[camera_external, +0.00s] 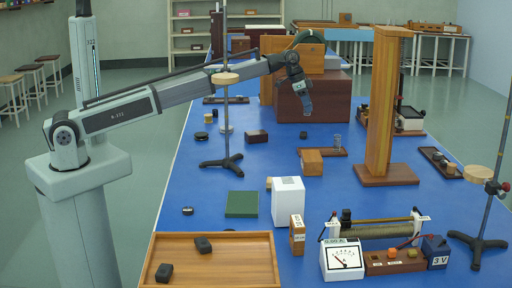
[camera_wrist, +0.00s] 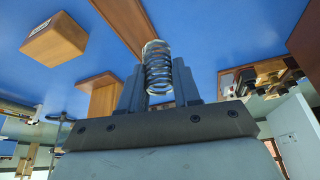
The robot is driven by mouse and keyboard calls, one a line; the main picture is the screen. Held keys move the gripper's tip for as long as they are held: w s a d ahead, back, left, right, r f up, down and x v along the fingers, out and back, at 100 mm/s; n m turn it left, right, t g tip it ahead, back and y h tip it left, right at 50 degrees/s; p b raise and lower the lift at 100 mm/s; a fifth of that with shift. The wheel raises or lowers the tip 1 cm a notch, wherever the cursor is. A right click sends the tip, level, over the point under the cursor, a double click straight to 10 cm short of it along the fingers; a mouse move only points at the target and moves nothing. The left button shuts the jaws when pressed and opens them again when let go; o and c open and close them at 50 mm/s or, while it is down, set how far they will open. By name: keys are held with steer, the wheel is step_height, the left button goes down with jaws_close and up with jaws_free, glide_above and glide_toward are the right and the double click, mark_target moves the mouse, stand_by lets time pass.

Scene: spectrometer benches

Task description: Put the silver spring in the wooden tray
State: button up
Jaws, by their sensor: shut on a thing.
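The silver spring (camera_wrist: 158,68) is an open wire coil between the fingers of my gripper (camera_wrist: 157,85) in the wrist view. The fingers are shut on its sides, and its end sticks out beyond them. In the external view my gripper (camera_external: 307,108) hangs over the blue table, in front of a dark red-brown box; the spring is too small to make out there. The wooden tray (camera_external: 225,262) lies at the table's front left, well away from my gripper. Two dark blocks (camera_external: 203,245) lie in it.
A tall wooden post (camera_external: 382,105) stands right of my gripper. A coil-like thing (camera_external: 337,142) stands on a wooden strip below. A stand (camera_external: 226,120), a green mat (camera_external: 242,204), a white box (camera_external: 287,201) and a meter (camera_external: 342,260) lie between or beside my gripper and the tray.

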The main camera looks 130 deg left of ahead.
steer(key=d+r, duration=0.6)
steer(key=r, duration=0.7)
steer(key=d+r, duration=0.7)
steer(key=r, duration=0.6)
steer(key=d+r, duration=0.6)
steer(key=r, duration=0.7)
steer(key=w+d+f, duration=0.6)
steer(key=w+d, duration=0.4)
steer(key=w, duration=0.1)
steer(key=w+d+f, duration=0.6)
steer(key=w+d, duration=0.4)
steer(key=w+d+f, duration=0.6)
steer(key=w+d, duration=0.5)
steer(key=w+d+f, duration=0.3)
steer(key=d+f, duration=0.3)
steer(key=d, duration=0.7)
steer(key=w+d+f, duration=0.4)
steer(key=d+f, duration=0.1)
steer(key=d, duration=0.8)
steer(key=w+d+f, duration=0.3)
steer(key=d+f, duration=0.3)
steer(key=d, duration=0.7)
steer(key=shift+m, duration=0.3)
steer(key=shift+f, duration=4.75)
steer(key=shift+f, duration=0.1)
